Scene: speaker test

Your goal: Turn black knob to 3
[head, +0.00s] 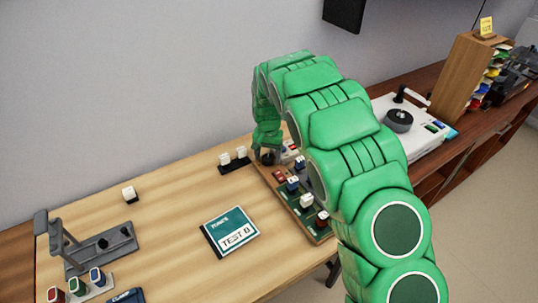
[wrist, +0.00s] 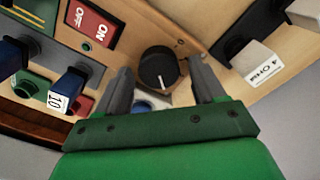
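The black knob (wrist: 157,68) is round, with a white pointer line that points down in the wrist view. It sits on a wooden panel (wrist: 188,42). My gripper (wrist: 160,66) is open, with one grey finger on the left and one on the right of the knob. A gap shows between the fingers and the knob; I cannot tell whether either touches it. No number marks around the knob can be read. In the head view my gripper (head: 264,150) points down at the far end of the wooden board (head: 262,181), and the knob is hardly discernible there.
A TEST box (head: 230,231) lies on the table, left of the board.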

